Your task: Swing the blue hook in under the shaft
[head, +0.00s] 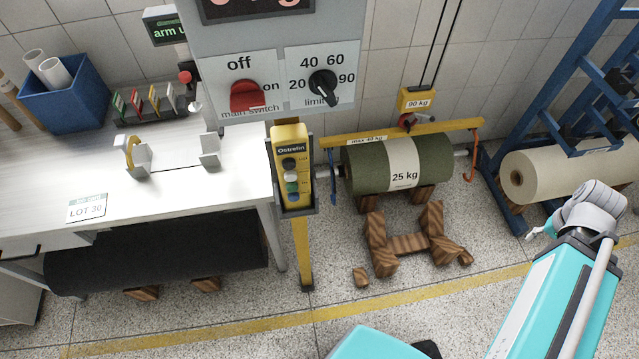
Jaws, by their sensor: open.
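The blue hook (332,163) hangs from the left end of a yellow lifting beam (440,129), close beside the left end of the shaft. Whether it is under the shaft is too small to tell. The shaft (461,153) runs through a dark green roll (365,169) labelled 25 kg. An orange hook (474,150) hangs at the beam's right end, just beyond the shaft's right end. My gripper (537,231) shows only in part at the right, well to the right of the blue hook. It is open and apart from the roll and hooks.
A yellow pendant control (291,165) on a yellow post stands left of the roll. Wooden cradles (408,243) lie on the floor in front. A blue rack (500,190) with a cream roll (560,172) is at right. A white workbench (190,200) fills the left.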

